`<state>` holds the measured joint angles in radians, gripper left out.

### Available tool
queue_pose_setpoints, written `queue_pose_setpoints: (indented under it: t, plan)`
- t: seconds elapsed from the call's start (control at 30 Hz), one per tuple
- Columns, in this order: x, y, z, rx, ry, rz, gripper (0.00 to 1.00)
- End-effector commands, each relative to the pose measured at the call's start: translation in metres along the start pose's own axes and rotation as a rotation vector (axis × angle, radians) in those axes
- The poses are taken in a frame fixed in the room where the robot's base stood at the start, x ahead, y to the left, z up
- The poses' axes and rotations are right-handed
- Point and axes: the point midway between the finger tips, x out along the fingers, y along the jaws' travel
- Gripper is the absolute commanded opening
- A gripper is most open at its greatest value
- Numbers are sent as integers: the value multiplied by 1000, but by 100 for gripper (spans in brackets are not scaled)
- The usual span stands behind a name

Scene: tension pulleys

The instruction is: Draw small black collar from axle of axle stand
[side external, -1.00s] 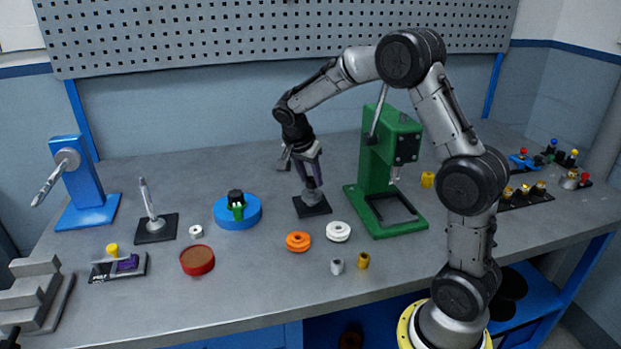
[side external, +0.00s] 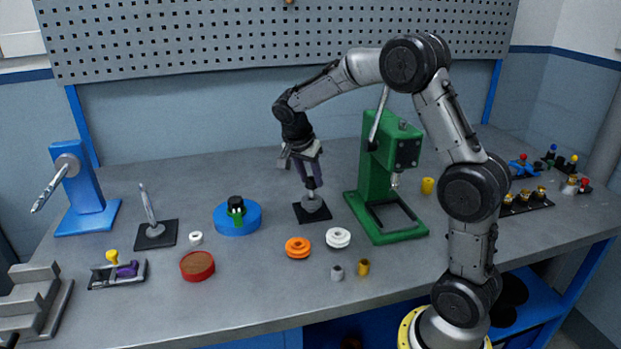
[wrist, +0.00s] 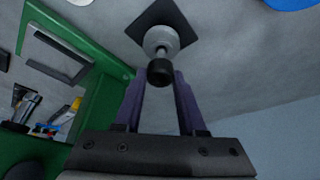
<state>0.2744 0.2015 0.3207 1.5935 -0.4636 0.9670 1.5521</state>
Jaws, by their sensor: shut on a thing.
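The axle stand (side external: 323,214) is a dark square plate with a round grey hub and a grey axle. In the wrist view the stand's plate (wrist: 143,22) is at the top, with the axle (wrist: 163,50) pointing toward me. The small black collar (wrist: 160,73) is at the near end of the axle, between my purple fingertips. My gripper (wrist: 160,76) is shut on the collar. In the side view my gripper (side external: 311,184) comes down from above onto the collar, in line with the axle. Whether the axle is still inside the collar is hidden.
A green press (side external: 372,180) stands close on the right of the axle stand. A blue round base (side external: 238,220) with a black-topped green part is on the left. Orange (side external: 298,248) and white (side external: 338,238) pulleys lie in front. The table behind the stand is clear.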

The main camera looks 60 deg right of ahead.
Motion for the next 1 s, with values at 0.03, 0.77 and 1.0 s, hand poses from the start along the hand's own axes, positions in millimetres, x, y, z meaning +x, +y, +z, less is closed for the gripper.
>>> queue_pose_setpoints:
  t: [0.03, 0.77, 1.0]
  plan:
    - [-1, 0, 0, 1, 0, -1, 0]
    - [-10, 0, -4, 0, 1, -2, 0]
    - [-19, 0, -8, 0, 0, 0, 0]
